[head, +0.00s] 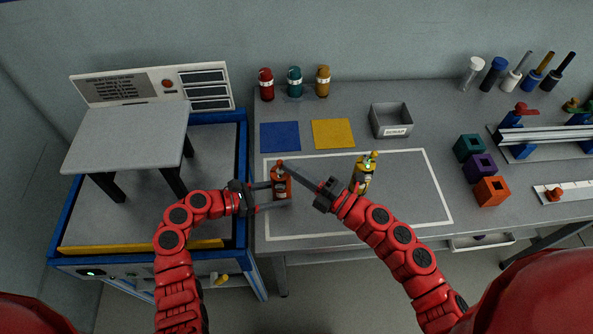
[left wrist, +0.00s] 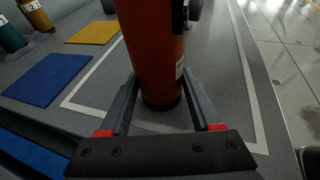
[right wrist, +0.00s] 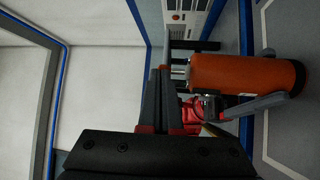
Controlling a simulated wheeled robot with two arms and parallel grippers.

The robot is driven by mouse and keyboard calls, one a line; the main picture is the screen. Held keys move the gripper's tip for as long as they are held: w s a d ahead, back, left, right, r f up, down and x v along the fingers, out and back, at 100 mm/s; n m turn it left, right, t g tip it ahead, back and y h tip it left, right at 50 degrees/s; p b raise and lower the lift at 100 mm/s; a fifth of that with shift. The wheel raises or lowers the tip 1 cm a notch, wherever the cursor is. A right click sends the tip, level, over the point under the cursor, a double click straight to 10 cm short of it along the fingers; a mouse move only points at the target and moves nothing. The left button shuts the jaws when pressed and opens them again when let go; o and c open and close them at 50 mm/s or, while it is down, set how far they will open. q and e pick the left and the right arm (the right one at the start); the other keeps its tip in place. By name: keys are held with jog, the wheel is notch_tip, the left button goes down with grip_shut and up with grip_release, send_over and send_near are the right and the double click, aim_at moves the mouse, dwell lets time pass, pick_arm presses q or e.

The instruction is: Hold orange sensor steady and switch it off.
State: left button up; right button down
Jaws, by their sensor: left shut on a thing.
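The orange sensor (head: 281,185) is an upright orange cylinder with a dark base and a pale label, standing near the left of the white-outlined area. It fills the middle of the left wrist view (left wrist: 155,50) and lies sideways in the right wrist view (right wrist: 240,73). My left gripper (head: 279,194) is shut around its body, one finger on each side. My right gripper (head: 285,165) has its fingers together and empty, tips close to the sensor's top. In the right wrist view its fingertips (right wrist: 163,70) are beside the sensor's top end; contact is unclear.
A yellow sensor (head: 362,176) with a green light stands to the right, close to my right gripper. Blue (head: 280,136) and yellow (head: 333,133) mats and a grey bin (head: 391,120) lie behind. Coloured cubes (head: 480,165) stand right. The outlined area's front right is clear.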

jog(key=shift+a+r, duration=0.15)
jog(key=shift+a, duration=0.05)
jog(key=shift+d, duration=0.1)
jog(key=s+d+r, duration=0.4)
jog(key=s+d, duration=0.4)
jog(key=d, duration=0.1)
jog(key=shift+s+d+r, duration=0.35)
jog(key=shift+s+r, duration=0.05)
pick_arm(q)
jog(key=o, duration=1.1)
jog(key=shift+c, duration=0.2)
jog(key=shift+a, duration=0.1)
